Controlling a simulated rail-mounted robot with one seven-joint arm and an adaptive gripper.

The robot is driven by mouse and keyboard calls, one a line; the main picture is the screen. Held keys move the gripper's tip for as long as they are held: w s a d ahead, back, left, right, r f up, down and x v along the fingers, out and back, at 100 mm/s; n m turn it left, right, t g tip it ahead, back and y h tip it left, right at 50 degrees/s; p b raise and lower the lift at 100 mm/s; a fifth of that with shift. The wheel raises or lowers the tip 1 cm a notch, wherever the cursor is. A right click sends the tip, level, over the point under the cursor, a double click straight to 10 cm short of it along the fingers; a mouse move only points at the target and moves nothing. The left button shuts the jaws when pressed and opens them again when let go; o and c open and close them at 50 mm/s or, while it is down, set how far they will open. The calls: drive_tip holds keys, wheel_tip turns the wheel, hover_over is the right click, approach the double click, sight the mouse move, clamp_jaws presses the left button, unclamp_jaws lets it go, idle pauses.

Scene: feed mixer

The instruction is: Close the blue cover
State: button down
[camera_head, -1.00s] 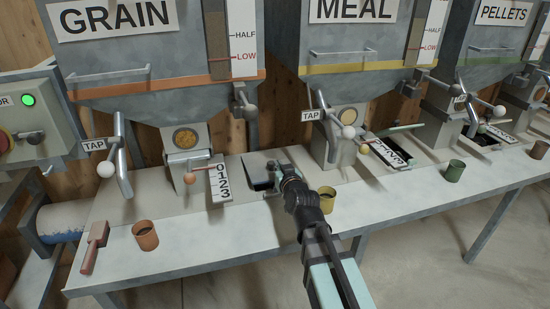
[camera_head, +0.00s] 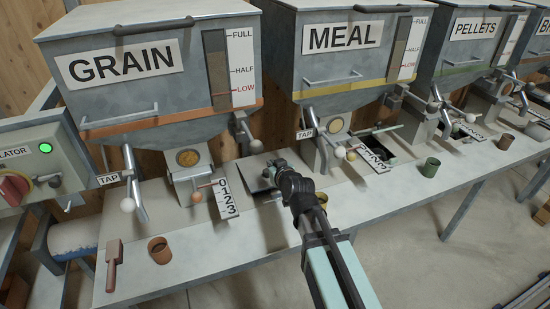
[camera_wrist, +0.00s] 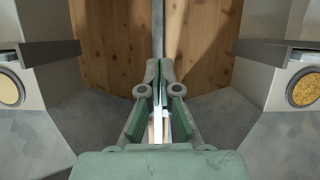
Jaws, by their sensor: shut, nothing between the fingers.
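My gripper (camera_head: 274,168) is in the head view, low over the bench between the GRAIN and MEAL outlets. It is small there and partly hidden by its own wrist. In the wrist view its two fingers (camera_wrist: 160,84) are together and hold nothing. A grey raised flap (camera_head: 253,174) stands beside a dark opening in the bench, just left of my gripper. Whether they touch is unclear. I cannot make out a clearly blue cover. The opening is partly hidden by my arm.
The GRAIN outlet (camera_head: 188,160) with its lever and number plate (camera_head: 226,199) is to the left. The MEAL outlet (camera_head: 336,127) is to the right. A green cup (camera_head: 431,167) stands farther right.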

drive_tip(key=f, duration=0.1)
drive_tip(key=p, duration=0.2)
hover_over(267, 180)
drive_tip(key=w, duration=0.2)
drive_tip(key=shift+g, duration=0.3)
drive_tip(key=f, duration=0.4)
drive_tip(key=shift+s+a+f, duration=0.15)
drive_tip(key=shift+s+a, duration=0.1)
drive_tip(key=shift+a, duration=0.15)
drive_tip(key=shift+s+d+f, duration=0.15)
drive_tip(key=shift+s+f, duration=0.15)
drive_tip(key=shift+f, duration=0.25)
drive_tip(key=shift+s+d+f, duration=0.1)
drive_tip(key=shift+s+f, duration=0.15)
drive_tip(key=shift+f, duration=1.1)
drive_tip(key=shift+s, duration=0.1)
